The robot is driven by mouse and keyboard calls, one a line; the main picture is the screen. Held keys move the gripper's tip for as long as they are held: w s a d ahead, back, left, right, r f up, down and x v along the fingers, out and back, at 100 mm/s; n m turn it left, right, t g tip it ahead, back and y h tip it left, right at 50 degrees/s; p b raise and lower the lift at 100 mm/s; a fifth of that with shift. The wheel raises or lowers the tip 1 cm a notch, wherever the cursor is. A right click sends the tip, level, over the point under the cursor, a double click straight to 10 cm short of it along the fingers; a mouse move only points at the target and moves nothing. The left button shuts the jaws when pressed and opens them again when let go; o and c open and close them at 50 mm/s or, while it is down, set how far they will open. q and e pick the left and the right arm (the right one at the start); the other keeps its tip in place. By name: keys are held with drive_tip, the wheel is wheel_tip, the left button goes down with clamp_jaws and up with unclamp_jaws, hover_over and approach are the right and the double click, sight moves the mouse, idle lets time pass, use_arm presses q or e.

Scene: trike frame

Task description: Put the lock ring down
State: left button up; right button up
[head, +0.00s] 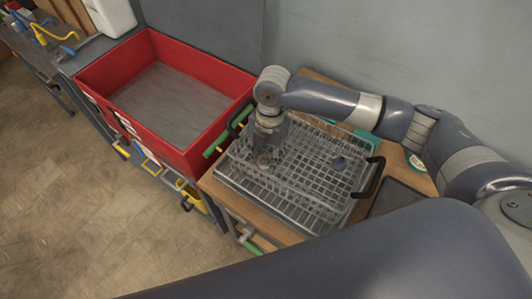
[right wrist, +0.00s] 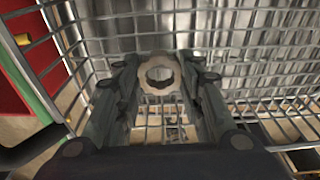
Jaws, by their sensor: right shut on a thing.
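The lock ring (right wrist: 160,75) is a pale, notched ring between the fingertips of my right gripper (right wrist: 158,82) in the right wrist view. The gripper is shut on it. In the head view my right gripper (head: 264,160) points down into the left part of a wire basket (head: 310,205), and the ring is too small there to make out clearly. The basket's wire mesh shows around and beyond the fingers in the right wrist view. I cannot tell whether the ring touches the mesh. My left gripper is not in view.
The basket has black handles and stands in a tray on a wooden bench (head: 212,188). A small dark part (head: 339,163) lies in the basket's right side. A red bin (head: 215,82) with a grey floor stands to the left. A dark flat panel (head: 400,200) is at the right.

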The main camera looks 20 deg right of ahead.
sight(268, 156)
drive_tip(key=shift+f, duration=0.2)
drive_tip(key=o, duration=1.1)
drive_tip(key=shift+r, duration=0.1)
wheel_tip(268, 156, up, 12)
drive_tip(key=w+d+b, duration=0.1)
drive_tip(key=b, duration=0.2)
